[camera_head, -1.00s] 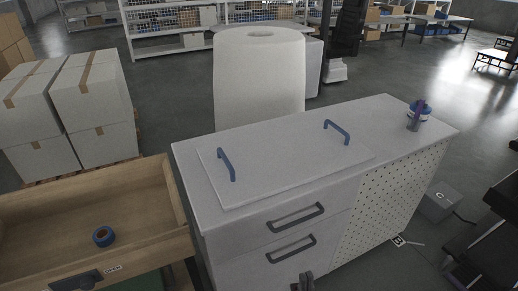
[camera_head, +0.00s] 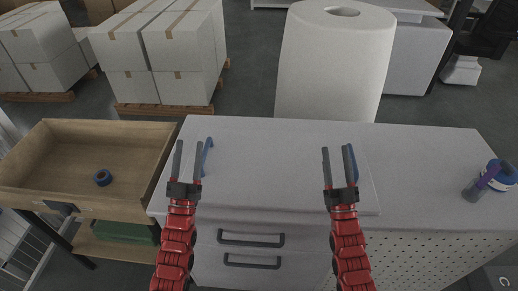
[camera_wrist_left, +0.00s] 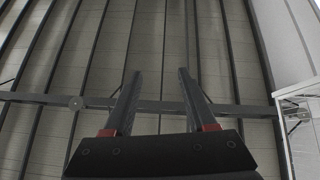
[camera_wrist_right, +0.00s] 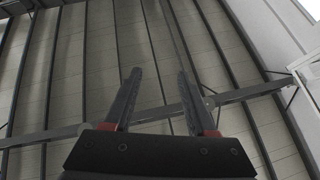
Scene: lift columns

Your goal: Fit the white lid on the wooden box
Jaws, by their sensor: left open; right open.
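The white lid (camera_head: 265,170) lies flat on top of the white cabinet. It has a blue handle (camera_head: 208,152) near its left end and another (camera_head: 355,163) near its right end. The wooden box (camera_head: 150,166) stands open to the left of the cabinet, with a blue tape roll (camera_head: 103,178) inside. My left gripper (camera_head: 188,148) is open and empty, beside the left handle in the head view. My right gripper (camera_head: 337,152) is open and empty, partly overlapping the right handle. Their heights above the lid are hard to tell. Both wrist views show only open fingers against the ceiling.
The white cabinet top (camera_head: 430,165) is clear right of the lid, except for a blue-and-white container (camera_head: 498,177) with a purple item at the far right. A large white roll (camera_head: 335,70) stands behind the cabinet. Stacked cartons (camera_head: 180,50) stand behind the box.

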